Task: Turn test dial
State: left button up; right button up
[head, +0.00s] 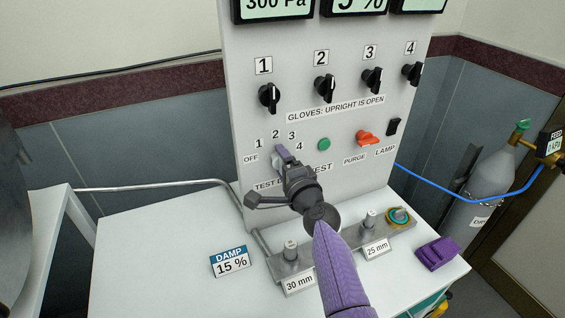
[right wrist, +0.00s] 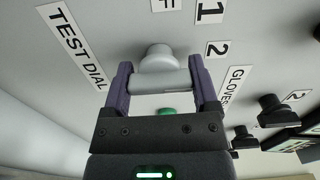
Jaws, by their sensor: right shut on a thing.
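The test dial (right wrist: 160,62) is a pale grey knob on the upright panel, with a round base and a bar-shaped grip across it. My right gripper (head: 284,154) reaches up to the panel from the front and is shut on the dial. In the right wrist view its purple fingers (right wrist: 160,88) stand at the two ends of the bar. In the head view the gripper mostly hides the dial, so I cannot tell which mark it points to. My left gripper is not in view.
A metal bar with posts (head: 345,254), a damp sign (head: 229,262) and a purple block (head: 437,253) are on the white table.

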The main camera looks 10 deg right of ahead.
dwell(0.5)
jog(key=o, duration=1.1)
jog(key=shift+s+d, duration=0.1)
jog(key=shift+s, duration=0.25)
jog(key=s+p, duration=0.1)
jog(key=s, duration=0.2)
jog(key=s+d, duration=0.1)
jog(key=s, duration=0.2)
jog(key=s+p, duration=0.1)
jog(key=s, duration=0.2)
jog(key=shift+d+p, duration=0.3)
jog(key=shift+d, duration=0.1)
jog(key=shift+s+f, duration=0.1)
